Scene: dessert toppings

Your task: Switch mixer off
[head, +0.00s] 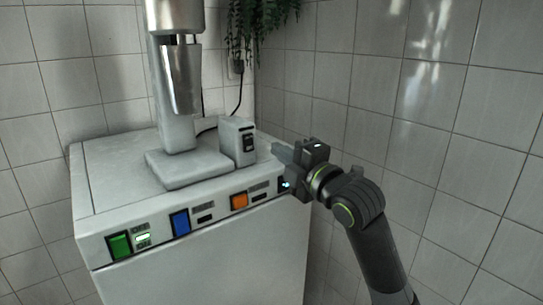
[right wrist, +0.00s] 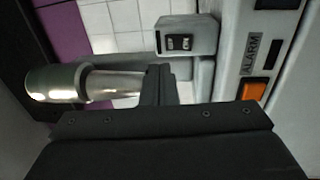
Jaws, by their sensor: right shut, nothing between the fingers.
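The mixer (head: 178,140) is a pale upright stand with a metal cup (head: 181,80) under its head, set on top of a white cabinet. Beside its base stands a small grey switch box (head: 231,141) with a black rocker switch (head: 249,140) on its face. The box (right wrist: 200,25) and the rocker (right wrist: 179,43) also show in the right wrist view. My right gripper (head: 281,153) is shut and empty, just right of the box and apart from it. Its fingers (right wrist: 160,85) show below the box in the wrist view. I cannot tell the rocker's position. My left gripper is out of view.
The white cabinet (head: 105,181) has green (head: 120,246), blue (head: 181,222) and orange (head: 239,201) buttons along its front. A tiled wall stands behind and to the right. A black cord (head: 238,99) runs up behind the switch box, and a plant (head: 258,22) hangs above.

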